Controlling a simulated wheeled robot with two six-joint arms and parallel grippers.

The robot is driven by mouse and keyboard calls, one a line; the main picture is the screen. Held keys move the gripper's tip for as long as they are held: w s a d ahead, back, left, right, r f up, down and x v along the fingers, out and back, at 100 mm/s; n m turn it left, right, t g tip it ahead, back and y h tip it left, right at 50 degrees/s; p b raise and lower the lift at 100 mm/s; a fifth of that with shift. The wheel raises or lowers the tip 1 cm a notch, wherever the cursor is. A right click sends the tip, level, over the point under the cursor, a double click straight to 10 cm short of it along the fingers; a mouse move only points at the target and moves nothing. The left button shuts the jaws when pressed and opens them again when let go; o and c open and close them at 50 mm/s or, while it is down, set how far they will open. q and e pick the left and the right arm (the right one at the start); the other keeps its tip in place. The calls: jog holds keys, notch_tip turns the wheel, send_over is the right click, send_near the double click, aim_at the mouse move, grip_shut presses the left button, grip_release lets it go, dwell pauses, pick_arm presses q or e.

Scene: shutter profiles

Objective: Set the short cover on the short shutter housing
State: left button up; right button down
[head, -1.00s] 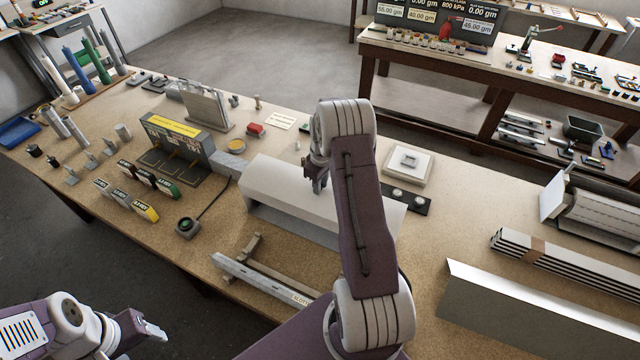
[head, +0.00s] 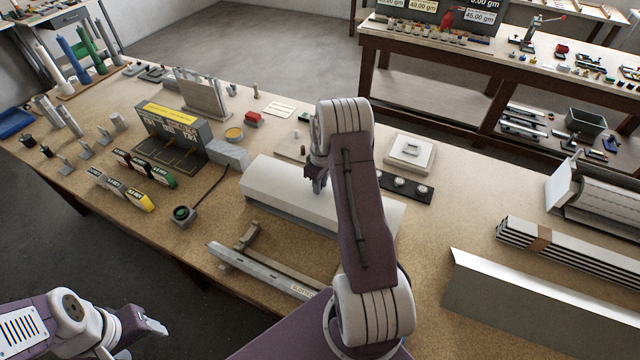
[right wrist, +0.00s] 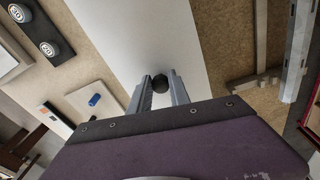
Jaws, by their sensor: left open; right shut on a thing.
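The short cover (head: 270,184) is a long white profile lying across the middle of the table in the head view. My right gripper (head: 317,182) is over its middle. In the right wrist view the gripper (right wrist: 160,94) is shut around a dark round knob (right wrist: 160,83) above the white cover (right wrist: 150,40). The short housing (head: 275,217) seems to be the grey strip under the cover's front edge; most of it is hidden. I cannot tell whether the cover is fully seated. My left gripper (head: 158,329) is open and empty at the lower left, off the table.
A slotted rail (head: 262,270) lies in front of the cover. A grey block with a yellow label (head: 170,122) stands to the left, a white square plate (head: 410,152) behind. To the right are banded slats (head: 570,255) and a long pale profile (head: 530,310).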

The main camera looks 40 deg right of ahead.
jog(key=shift+f, duration=0.1)
jog(key=shift+f, duration=0.1)
jog(key=shift+f+b, duration=0.2)
jog(key=shift+b, duration=0.1)
jog(key=shift+s, duration=0.1)
jog(key=c, duration=1.1)
grip_release()
jog(key=shift+c, duration=0.2)
notch_tip(320, 180, up, 9)
jog(key=b, duration=0.2)
jog(key=shift+s, duration=0.25)
